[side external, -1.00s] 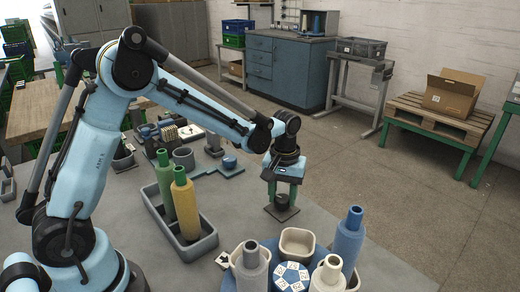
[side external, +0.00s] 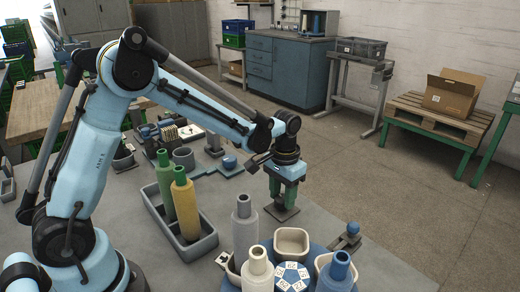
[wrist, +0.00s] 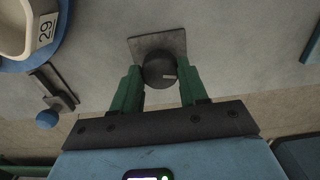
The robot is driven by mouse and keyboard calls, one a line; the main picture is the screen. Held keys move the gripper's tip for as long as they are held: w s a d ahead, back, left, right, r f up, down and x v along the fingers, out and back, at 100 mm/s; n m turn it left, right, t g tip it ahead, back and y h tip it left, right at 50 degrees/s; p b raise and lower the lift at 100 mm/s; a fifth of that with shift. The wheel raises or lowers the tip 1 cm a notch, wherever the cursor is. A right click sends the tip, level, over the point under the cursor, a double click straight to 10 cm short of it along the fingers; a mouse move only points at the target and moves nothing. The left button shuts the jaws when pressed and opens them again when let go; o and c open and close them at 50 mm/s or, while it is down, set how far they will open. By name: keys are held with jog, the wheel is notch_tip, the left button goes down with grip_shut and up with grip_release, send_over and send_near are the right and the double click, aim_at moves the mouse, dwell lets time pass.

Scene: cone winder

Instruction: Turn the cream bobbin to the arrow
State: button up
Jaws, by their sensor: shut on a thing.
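The cream bobbin (side external: 258,270) stands upright at the front left of the blue turntable (side external: 316,248). A grey bobbin (side external: 244,228) stands behind it and a blue bobbin (side external: 337,273) at the front right. A black-and-white arrow mark (side external: 222,258) lies on the table at the turntable's left. My gripper (side external: 284,204) points down beyond the turntable, its green fingers shut on a dark round knob (wrist: 158,68) with a small pale mark. The knob sits on a square grey plate (wrist: 138,46); the fingers mostly hide it in the side view.
Cream bins (side external: 292,241) sit between the bobbins. A blue-ball lever (side external: 352,230) stands right of the turntable and shows in the wrist view (wrist: 46,119). A grey tray (side external: 200,244) with green and yellow bobbins stands at the left.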

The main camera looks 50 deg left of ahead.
aim_at(283, 198)
jog(key=m, duration=0.3)
jog(key=shift+m, duration=2.3)
jog(key=o, duration=1.1)
jog(key=shift+c, duration=0.2)
jog(key=shift+r, duration=0.1)
notch_tip(283, 198, up, 12)
